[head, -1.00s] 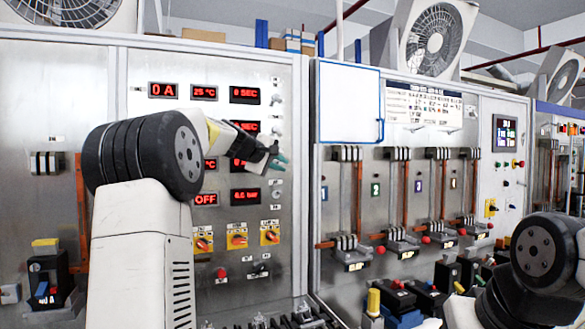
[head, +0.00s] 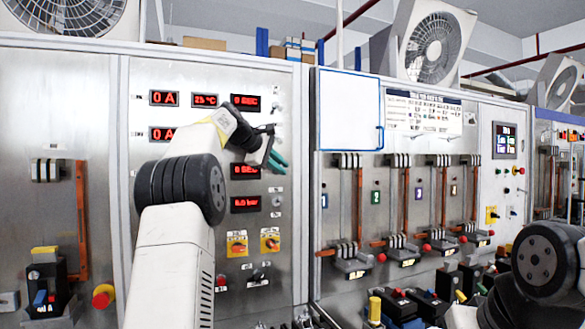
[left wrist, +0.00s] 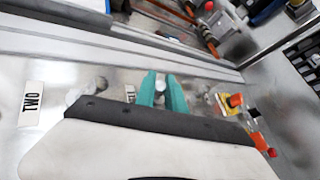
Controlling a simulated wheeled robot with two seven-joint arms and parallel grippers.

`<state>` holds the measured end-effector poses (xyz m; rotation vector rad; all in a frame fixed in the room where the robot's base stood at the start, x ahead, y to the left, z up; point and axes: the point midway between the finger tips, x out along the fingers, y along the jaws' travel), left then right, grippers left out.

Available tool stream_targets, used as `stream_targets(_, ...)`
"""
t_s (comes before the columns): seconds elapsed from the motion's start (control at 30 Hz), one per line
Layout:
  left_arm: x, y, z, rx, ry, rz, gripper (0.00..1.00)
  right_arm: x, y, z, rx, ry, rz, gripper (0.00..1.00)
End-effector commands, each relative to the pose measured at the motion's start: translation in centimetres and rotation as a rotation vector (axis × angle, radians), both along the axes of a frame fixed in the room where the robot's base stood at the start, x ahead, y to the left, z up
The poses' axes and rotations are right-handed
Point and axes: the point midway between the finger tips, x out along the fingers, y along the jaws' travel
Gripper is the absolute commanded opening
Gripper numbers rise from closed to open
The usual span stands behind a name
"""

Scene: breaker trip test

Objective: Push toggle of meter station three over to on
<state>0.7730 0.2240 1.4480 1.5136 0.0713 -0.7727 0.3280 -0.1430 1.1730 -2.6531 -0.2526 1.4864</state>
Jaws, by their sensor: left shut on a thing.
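My left gripper (head: 276,161) is at the grey meter panel (head: 150,225), by the right-hand column of small toggles beside the red displays. In the left wrist view its teal fingertips (left wrist: 163,92) are shut on a small metal toggle (left wrist: 160,86), with one finger on each side. A partly hidden label starting with "T" (left wrist: 130,93) is just left of that toggle. A label reading "TWO" (left wrist: 32,103) lies farther left, near another metal toggle (left wrist: 100,84). In the head view the gripped toggle is hidden by the gripper. My right gripper is out of the picture.
Yellow-plated rotary switches (head: 270,241) sit below the displays. A red display (head: 245,204) reads bar units. To the right, a breaker cabinet (head: 345,225) carries several levers with red knobs. An emergency button (head: 103,297) is at lower left.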

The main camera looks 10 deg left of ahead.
Motion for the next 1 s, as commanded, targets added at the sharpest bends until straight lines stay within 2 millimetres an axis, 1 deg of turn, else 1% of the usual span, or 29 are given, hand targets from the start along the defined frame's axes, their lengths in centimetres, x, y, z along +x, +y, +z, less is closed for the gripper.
stream_targets(0.27, 0.0, 0.1, 0.0, 0.0, 0.0, 0.001, 0.0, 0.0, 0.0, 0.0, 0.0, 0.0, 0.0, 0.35)
stream_targets(0.3, 0.0, 0.1, 0.0, 0.0, 0.0, 0.001, 0.16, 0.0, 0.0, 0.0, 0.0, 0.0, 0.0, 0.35)
stream_targets(0.37, 0.0, 0.1, 0.0, 0.0, 0.0, 0.001, 0.28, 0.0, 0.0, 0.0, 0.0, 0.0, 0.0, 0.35)
stream_targets(0.4, 0.0, 0.1, 0.0, 0.0, 0.0, 0.001, 0.36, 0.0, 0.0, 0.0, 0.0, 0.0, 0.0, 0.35)
stream_targets(0.77, -0.2, 0.2, 0.2, 0.0, -0.001, 0.0, 0.36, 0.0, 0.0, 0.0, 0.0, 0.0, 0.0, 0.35)
stream_targets(0.87, -1.1, 0.6, 0.8, 0.0, -0.002, 0.001, 0.36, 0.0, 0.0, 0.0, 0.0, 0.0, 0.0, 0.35)
stream_targets(1.0, -2.9, 1.7, 2.0, 0.001, -0.002, 0.001, 0.36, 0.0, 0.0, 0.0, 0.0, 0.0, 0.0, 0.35)
